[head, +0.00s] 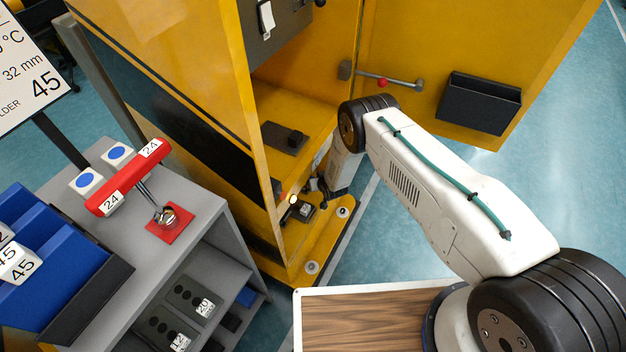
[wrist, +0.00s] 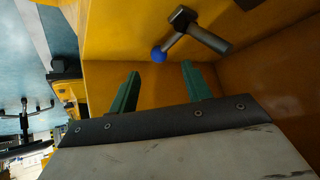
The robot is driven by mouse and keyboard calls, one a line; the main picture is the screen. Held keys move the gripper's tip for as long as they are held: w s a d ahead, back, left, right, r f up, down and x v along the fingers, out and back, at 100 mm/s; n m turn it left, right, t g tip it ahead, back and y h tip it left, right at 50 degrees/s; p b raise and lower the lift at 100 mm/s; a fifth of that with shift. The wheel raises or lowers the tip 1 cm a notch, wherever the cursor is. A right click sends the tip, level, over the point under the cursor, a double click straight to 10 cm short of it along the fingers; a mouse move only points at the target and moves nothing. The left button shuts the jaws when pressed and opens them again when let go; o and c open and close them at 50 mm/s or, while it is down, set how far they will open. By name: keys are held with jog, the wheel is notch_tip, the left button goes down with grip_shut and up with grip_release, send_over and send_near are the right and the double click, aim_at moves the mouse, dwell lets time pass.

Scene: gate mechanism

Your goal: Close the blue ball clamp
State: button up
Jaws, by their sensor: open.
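The blue ball (wrist: 159,55) sits on the end of a dark grey clamp lever (wrist: 200,30) against a yellow surface, at the top of the wrist view. My gripper (wrist: 160,69) has two green fingers, spread apart and empty. The ball appears just beyond the fingertips, between them in the picture, and I see no contact. In the head view my arm reaches down into the yellow cabinet (head: 310,85). The blue ball and my fingertips cannot be made out there.
The open yellow door carries a rod with a red ball (head: 383,83) and a black bin (head: 480,102). A grey cart (head: 205,195) with a red-handled tool (head: 128,177) stands left. Yellow walls lie close around my gripper. A wood-topped surface (head: 365,320) is in front.

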jog(key=shift+x, duration=2.9)
jog(key=shift+c, duration=0.3)
grip_shut()
